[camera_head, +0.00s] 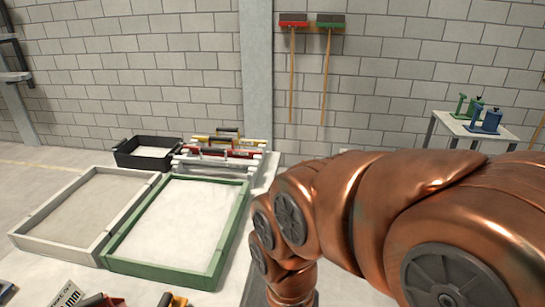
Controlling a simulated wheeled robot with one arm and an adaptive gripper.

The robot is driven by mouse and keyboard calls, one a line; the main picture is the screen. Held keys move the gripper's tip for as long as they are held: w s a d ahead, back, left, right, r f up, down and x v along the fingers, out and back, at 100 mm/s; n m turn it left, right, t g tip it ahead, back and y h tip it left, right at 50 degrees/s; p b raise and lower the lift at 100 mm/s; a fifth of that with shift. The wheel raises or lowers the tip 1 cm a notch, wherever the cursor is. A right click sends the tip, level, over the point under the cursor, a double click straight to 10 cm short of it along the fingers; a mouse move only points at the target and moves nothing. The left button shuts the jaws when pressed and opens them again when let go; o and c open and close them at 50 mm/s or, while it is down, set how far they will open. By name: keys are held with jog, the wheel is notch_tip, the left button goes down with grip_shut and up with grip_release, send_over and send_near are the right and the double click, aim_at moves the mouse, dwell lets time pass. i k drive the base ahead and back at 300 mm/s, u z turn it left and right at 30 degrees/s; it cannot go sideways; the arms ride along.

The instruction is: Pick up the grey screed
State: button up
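Several long bar-shaped tools lie in a row behind the green-framed sand tray, with yellow, red and pale grey parts. The light grey bar (212,168) at the front of this row looks like the grey screed, but it is small and I cannot be sure. The bars behind it partly overlap in the picture. My copper-coloured arm fills the right and lower middle, and its lower end leaves the bottom of the picture. My gripper is out of view, so what it holds cannot be seen.
A green-framed tray (168,267) of pale sand and a grey-framed tray (50,248) of darker sand stand at left. A black bin (128,158) is behind them. Small tools lie at the bottom left edge. A table (470,131) with green and blue devices stands at right.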

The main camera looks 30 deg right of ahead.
aim_at(202, 162)
jog(key=z, duration=0.3)
jog(key=k, duration=0.5)
jog(key=z, duration=1.05)
jog(key=i, duration=3.2)
jog(key=u, duration=4.3)
